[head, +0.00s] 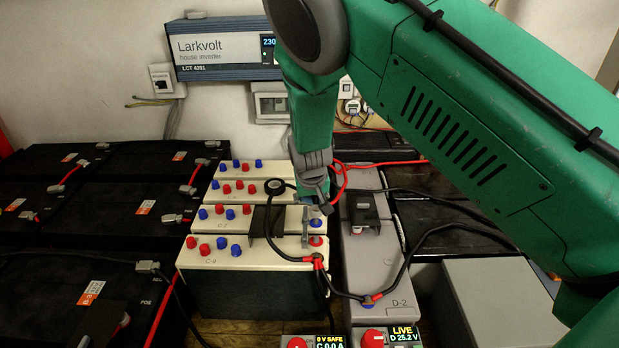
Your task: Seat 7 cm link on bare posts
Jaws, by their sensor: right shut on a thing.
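My right gripper (318,203) comes down from above over the right end of the white-topped battery bank (285,248). It is shut on a small grey piece (305,228), which looks like the link. The piece hangs just left of a blue post (316,223) and a red post (316,240). I cannot tell whether it touches either post. The fingers partly hide it. Other posts on the bank carry red caps (206,249) and blue caps (236,250). My left gripper is out of view.
A grey battery marked D-2 (385,270) stands just right, with a black clip (364,208) on top. Black batteries (60,270) fill the left. Two meters (390,338) stand in front; one reads LIVE.

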